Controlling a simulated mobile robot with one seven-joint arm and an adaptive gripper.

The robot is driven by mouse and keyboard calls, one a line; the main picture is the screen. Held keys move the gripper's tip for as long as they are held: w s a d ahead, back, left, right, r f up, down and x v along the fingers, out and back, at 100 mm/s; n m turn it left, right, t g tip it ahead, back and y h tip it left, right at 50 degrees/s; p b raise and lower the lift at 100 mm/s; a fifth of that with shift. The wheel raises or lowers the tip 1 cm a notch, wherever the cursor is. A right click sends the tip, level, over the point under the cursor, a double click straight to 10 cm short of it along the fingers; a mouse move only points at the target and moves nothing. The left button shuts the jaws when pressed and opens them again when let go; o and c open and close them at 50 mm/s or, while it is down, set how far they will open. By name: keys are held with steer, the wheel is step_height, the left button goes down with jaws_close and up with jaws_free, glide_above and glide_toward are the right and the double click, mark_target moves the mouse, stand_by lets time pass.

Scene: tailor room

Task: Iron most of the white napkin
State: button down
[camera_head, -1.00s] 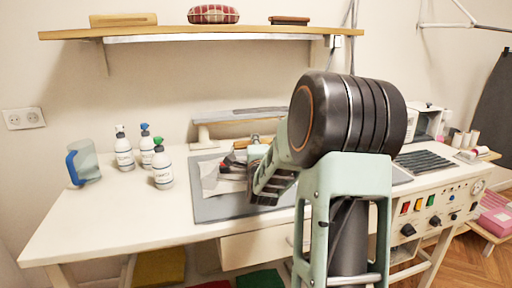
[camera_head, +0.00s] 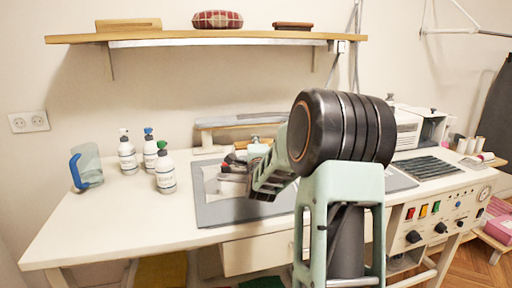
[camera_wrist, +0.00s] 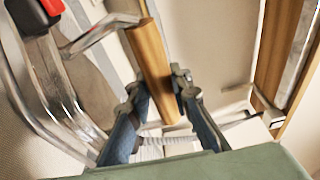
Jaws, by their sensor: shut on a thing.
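The iron shows in the wrist view with a brown wooden handle (camera_wrist: 154,72), bent metal bars and a red-and-black part at top left. My gripper (camera_wrist: 165,92) has its two fingers on either side of the handle and is shut on it. In the head view the iron (camera_head: 235,167) is small and partly hidden by my arm, over the grey ironing mat (camera_head: 218,213). The white napkin (camera_head: 210,177) lies on the mat, with only its left part showing. I cannot tell whether the iron touches the napkin.
Spray bottles (camera_head: 165,172) and a pitcher (camera_head: 86,167) stand on the left of the table (camera_head: 110,218). A sleeve board (camera_head: 240,121) stands behind the mat. A shelf (camera_head: 210,37) hangs above. A control panel (camera_head: 440,213) is at the right. The table's front left is clear.

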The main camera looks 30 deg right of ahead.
mark_target(236, 145)
steer(key=shift+w+r, duration=0.1)
steer(key=shift+r, duration=0.05)
steer(key=a+b+x, duration=0.1)
steer(key=x, duration=0.8)
steer(key=shift+w+a+r, duration=0.15)
steer(key=shift+w+a, duration=0.2)
stand_by(1.4)
steer(key=shift+a, duration=0.1)
stand_by(0.4)
steer(key=w+a+b, duration=0.1)
steer(key=a, duration=0.5)
steer(key=shift+w, duration=0.25)
stand_by(0.8)
steer(key=shift+a, duration=0.15)
steer(key=shift+s+b, duration=0.1)
steer(key=shift+b, duration=0.2)
steer(key=shift+s+d+b+v, duration=0.15)
steer(key=shift+d+b+v, duration=0.15)
steer(key=shift+b+v, duration=1)
steer(key=shift+s+d+b+v, duration=0.15)
steer(key=shift+d+b+v, duration=0.15)
steer(key=shift+b+v, duration=1)
steer(key=shift+s+d+b+v, duration=0.1)
steer(key=shift+d+b+v, duration=0.2)
steer(key=shift+b+v, duration=1)
steer(key=shift+s+a+r+p, duration=0.1)
steer(key=shift+s+a+p, duration=0.1)
steer(key=shift+s+p, duration=0.35)
